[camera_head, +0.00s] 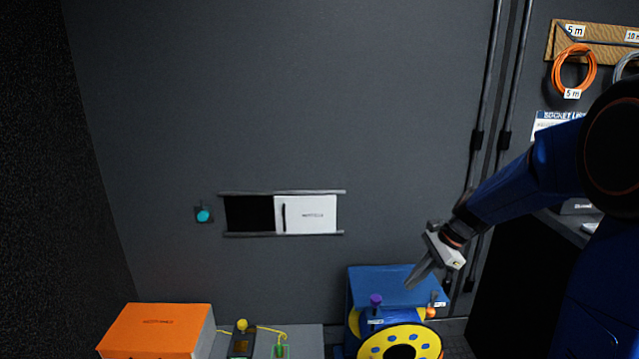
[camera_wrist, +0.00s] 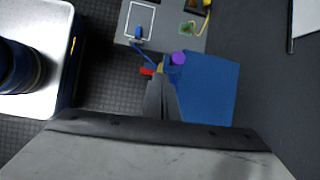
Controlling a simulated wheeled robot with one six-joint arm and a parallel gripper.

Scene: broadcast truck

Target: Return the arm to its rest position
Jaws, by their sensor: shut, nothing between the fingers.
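My arm is the dark blue one coming in from the right in the head view. My gripper (camera_head: 412,284) is at its end, pointing down and to the left, with its fingers together and nothing between them. It hangs in front of the wall, above or in front of a blue box (camera_head: 375,284). In the wrist view my gripper (camera_wrist: 162,80) shows at the centre, its fingers closed, with the blue box (camera_wrist: 212,90) just to its right.
A yellow cable reel (camera_head: 372,343) stands before the blue box. An orange case (camera_head: 155,328) is at lower left. A wall hatch has a white sliding door (camera_head: 312,214). A dark counter (camera_head: 572,228) lies at right. Orange cable (camera_head: 556,70) hangs upper right.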

